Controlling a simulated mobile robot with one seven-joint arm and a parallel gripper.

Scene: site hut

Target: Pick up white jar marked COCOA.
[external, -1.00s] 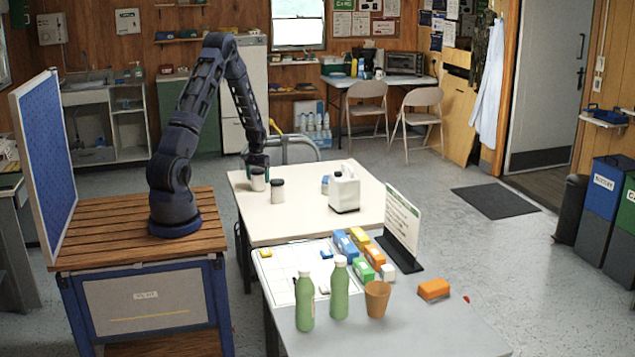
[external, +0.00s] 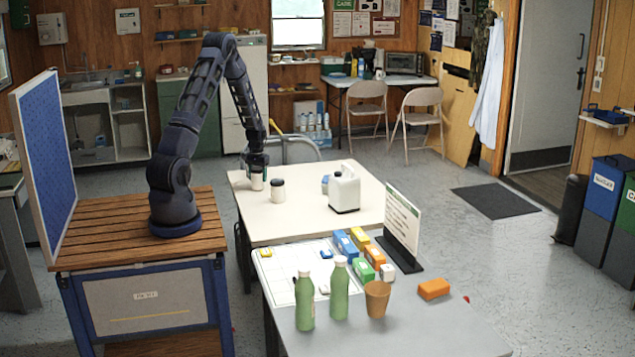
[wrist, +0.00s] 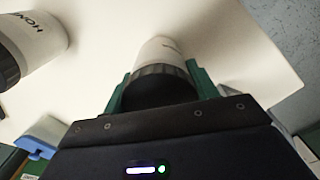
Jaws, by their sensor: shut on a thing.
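A white jar with a dark lid (external: 257,184) stands upright near the left edge of the cream table (external: 300,222). My gripper (external: 257,173) points down over it and is shut on it, hiding its lid in the external view. In the wrist view, the green fingers grip both sides of the jar's dark lid, and its white body (wrist: 160,50) shows beyond. Its label is only partly visible and too small to read. I cannot tell any gap between jar and tabletop.
A second white jar with a dark lid (external: 278,194) stands close on the right; its label begins "HON" in the wrist view (wrist: 35,40). A white jug (external: 345,192) and a blue item (external: 326,184) stand farther right. The table's front middle is clear.

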